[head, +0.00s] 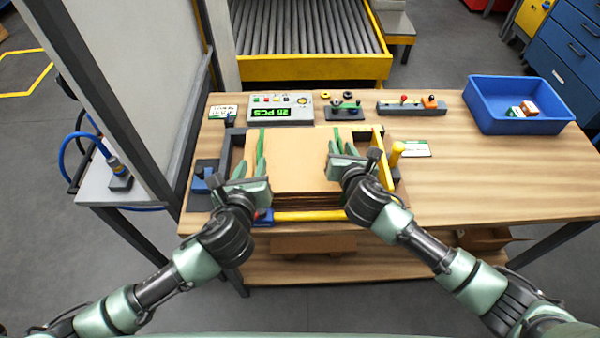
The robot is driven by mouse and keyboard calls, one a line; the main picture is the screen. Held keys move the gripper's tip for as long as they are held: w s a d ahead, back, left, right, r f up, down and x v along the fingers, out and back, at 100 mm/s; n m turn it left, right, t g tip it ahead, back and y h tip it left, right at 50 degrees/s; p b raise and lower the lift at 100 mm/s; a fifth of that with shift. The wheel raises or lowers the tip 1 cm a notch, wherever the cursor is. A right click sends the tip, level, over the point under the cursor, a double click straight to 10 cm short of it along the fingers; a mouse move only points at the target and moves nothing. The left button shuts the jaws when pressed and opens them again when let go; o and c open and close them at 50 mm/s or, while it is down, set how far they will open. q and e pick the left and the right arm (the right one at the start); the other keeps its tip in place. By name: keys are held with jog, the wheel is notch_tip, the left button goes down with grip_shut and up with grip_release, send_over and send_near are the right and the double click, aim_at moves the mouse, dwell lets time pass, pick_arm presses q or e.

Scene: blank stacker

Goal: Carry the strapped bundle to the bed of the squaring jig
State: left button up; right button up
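A stack of brown cardboard blanks (305,160), which looks like the bundle, lies flat between my two grippers, within the outline of the squaring jig. The jig has a dark frame (224,150) and a yellow front bar (310,215). I cannot tell whether the stack rests on the bed or is slightly above it, and I cannot make out a strap. My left gripper (250,160) is at the stack's left edge, its green fingers apart. My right gripper (342,148) is at the right edge, its fingers also apart. The bed under the stack is hidden.
A counter box reading "25 PCS" (281,110) stands behind the jig. Small fixtures (345,108) and a switch bar (411,107) are to its right. A blue bin (482,115) holds small boxes at the back right. The wooden table's right part (490,180) is clear. A roller conveyor (305,30) lies beyond.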

pick_arm(q)
jog(key=shift+v, duration=0.85)
jog(key=shift+s, duration=0.15)
pick_arm(e)
jog(key=shift+s, duration=0.15)
pick_arm(q)
jog(key=shift+r, duration=0.1)
pick_arm(e)
jog(key=v, duration=1.1)
jog(key=shift+s, duration=0.35)
jog(key=shift+d, duration=0.1)
